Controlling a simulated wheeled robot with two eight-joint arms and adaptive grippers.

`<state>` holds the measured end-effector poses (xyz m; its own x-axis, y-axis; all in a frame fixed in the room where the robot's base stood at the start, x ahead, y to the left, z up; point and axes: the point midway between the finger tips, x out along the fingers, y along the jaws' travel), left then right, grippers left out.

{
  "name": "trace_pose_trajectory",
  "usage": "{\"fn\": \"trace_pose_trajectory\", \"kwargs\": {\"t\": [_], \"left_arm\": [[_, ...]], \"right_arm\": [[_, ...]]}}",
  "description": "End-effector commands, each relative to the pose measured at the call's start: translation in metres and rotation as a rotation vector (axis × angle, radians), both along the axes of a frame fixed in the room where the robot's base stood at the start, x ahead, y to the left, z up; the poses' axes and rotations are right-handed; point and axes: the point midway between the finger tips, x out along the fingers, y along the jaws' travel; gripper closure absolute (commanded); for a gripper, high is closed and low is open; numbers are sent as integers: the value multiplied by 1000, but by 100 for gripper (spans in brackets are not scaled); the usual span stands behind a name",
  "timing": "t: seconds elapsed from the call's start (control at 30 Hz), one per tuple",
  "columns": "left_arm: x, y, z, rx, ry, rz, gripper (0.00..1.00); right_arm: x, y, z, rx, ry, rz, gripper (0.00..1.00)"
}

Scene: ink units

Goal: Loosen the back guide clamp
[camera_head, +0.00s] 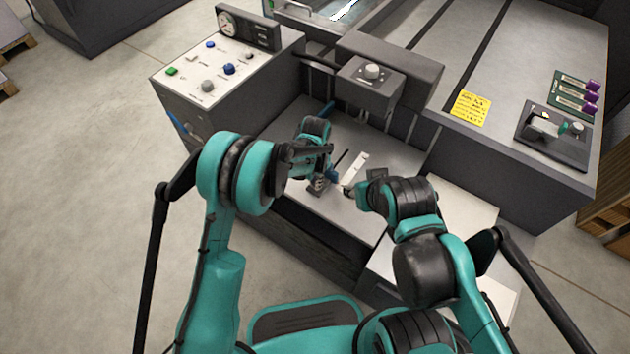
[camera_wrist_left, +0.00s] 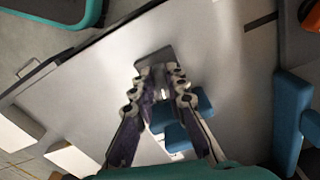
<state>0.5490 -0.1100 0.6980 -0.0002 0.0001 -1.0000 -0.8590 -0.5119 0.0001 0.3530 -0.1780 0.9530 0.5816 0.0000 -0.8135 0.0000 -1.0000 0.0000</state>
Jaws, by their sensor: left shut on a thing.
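My left gripper (camera_head: 318,183) is low over the grey feed table, at its near left part. In the left wrist view its fingers (camera_wrist_left: 162,84) point at a dark grey block (camera_wrist_left: 155,57) and close around a small part there, which I take to be the back guide clamp. Blue pieces (camera_wrist_left: 188,118) show just behind and beside the fingers. In the head view a blue bit (camera_head: 332,174) shows by the fingers; the rest of the clamp is hidden. My right gripper (camera_head: 349,188) is close by on the right, mostly hidden behind its arm; its fingers are unclear.
A white strip (camera_head: 354,167) and a dark block (camera_head: 377,173) are on the feed table (camera_head: 398,160). A control panel (camera_head: 200,82) stands at the left. A grey unit with a knob (camera_head: 371,72) overhangs the back. A yellow note (camera_head: 470,108) lies on the machine top.

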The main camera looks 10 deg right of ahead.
Motion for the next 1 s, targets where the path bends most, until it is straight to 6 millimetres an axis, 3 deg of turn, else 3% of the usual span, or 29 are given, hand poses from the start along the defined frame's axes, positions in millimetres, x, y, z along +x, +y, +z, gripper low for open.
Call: {"fn": "trace_pose_trajectory", "kwargs": {"t": [1.0], "left_arm": [[-4, -6, 0, 0, 0, 896, 100]], "right_arm": [[0, 0, -10, 0, 0, 0, 60]]}}
